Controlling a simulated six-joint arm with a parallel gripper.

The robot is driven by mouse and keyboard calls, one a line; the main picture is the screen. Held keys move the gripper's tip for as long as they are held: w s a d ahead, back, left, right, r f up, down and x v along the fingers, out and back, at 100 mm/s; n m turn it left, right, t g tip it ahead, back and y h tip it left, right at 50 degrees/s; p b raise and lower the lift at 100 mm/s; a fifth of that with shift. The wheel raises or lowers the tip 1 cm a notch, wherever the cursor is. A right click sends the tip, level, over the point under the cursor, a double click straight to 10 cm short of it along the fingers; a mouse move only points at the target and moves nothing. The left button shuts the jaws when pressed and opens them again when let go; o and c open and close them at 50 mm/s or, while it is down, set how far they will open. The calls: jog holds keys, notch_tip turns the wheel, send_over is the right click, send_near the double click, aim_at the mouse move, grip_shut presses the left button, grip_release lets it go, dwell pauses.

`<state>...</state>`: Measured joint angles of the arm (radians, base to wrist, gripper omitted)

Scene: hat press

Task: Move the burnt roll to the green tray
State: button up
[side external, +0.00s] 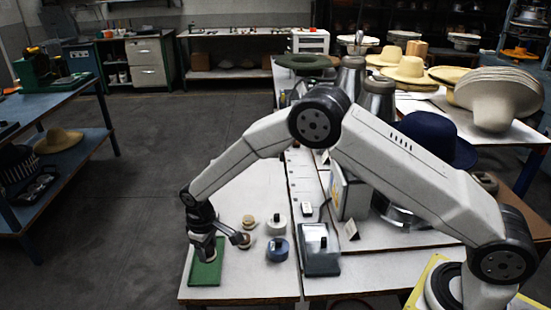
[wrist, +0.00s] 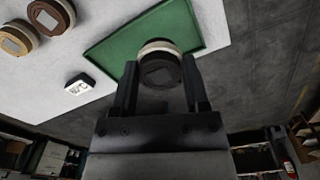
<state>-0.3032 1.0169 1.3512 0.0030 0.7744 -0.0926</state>
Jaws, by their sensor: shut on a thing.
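My gripper (side external: 206,250) points down over the green tray (side external: 205,275) at the front left of the white table. It is shut on the burnt roll, a dark brown roll with a cream band, which shows between the fingers in the wrist view (wrist: 160,72). The green tray (wrist: 118,42) lies behind the roll in the wrist view. In the side view the fingers mostly hide the roll, and it is low over the tray; I cannot tell whether it touches it. The tray is otherwise bare.
Two other rolls (wrist: 50,16) (wrist: 17,38) lie left of the tray in the wrist view, beside a small black-and-white item (wrist: 78,84). The table edge is close by the tray.

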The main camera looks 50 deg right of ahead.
aim_at(207, 268)
jog(key=shift+w+a+f, duration=0.15)
jog(key=shift+w+f, duration=0.45)
jog(key=shift+f, duration=0.15)
jog(key=shift+w+f, duration=0.25)
jog(key=shift+f, duration=1.6)
jog(key=shift+f, duration=0.15)
jog(key=o, duration=1.3)
jog(key=shift+c, duration=0.2)
notch_tip(207, 268, up, 12)
jog(key=shift+r, duration=0.2)
